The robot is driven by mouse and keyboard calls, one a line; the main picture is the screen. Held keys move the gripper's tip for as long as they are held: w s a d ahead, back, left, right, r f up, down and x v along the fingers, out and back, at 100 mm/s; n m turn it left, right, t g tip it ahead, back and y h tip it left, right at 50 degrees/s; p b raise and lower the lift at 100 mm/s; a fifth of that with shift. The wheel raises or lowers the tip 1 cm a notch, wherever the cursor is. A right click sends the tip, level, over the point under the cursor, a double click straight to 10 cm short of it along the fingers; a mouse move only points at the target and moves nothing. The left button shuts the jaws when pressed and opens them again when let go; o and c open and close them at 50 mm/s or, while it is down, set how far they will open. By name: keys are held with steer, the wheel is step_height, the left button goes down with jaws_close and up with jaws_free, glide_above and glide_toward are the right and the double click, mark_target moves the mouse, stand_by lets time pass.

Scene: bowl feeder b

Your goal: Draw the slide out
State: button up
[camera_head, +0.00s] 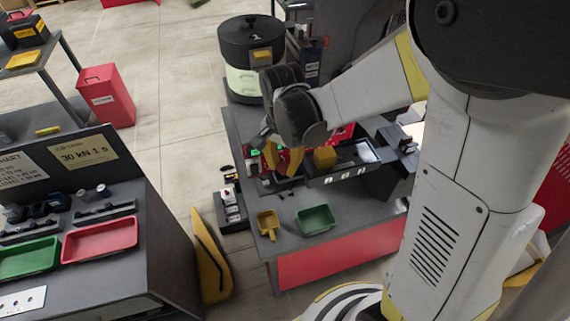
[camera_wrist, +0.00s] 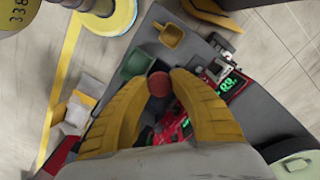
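My gripper (camera_wrist: 160,78) has two yellow fingers, spread apart. In the wrist view a round red knob (camera_wrist: 158,84) shows between the fingertips, with a fingertip close on each side. I cannot tell whether both fingers press on it. In the head view my gripper (camera_head: 284,160) points down at the left part of the bench unit, over red and dark parts, and hides the knob. I cannot make out the slide itself clearly. A dark tray-like part (camera_head: 345,172) lies just right of the gripper, with a yellow block (camera_head: 325,157) at its left end.
The bowl feeder (camera_head: 251,45) stands behind the bench (camera_head: 285,220). A yellow scoop (camera_head: 268,224) and a green tray (camera_head: 315,219) lie on the front of the bench.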

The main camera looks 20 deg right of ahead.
steer(key=o, duration=0.4)
steer(key=shift+a, duration=0.2)
steer(key=shift+o, duration=0.2)
steer(key=shift+a, duration=0.1)
steer(key=shift+r, duration=0.1)
step_height(320, 180, up, 12)
steer(key=s+d+f+n+t+b, duration=0.3)
steer(key=s+f+n+b, duration=0.1)
steer(key=f+b, duration=0.4)
steer(key=s+d+f+n+t+b, duration=0.3)
steer(key=s+f+b, duration=0.3)
steer(key=f+b, duration=0.2)
steer(key=shift+d+n+t+b, duration=0.15)
steer(key=shift+n+t+b, duration=0.45)
steer(key=shift+n+b, duration=0.3)
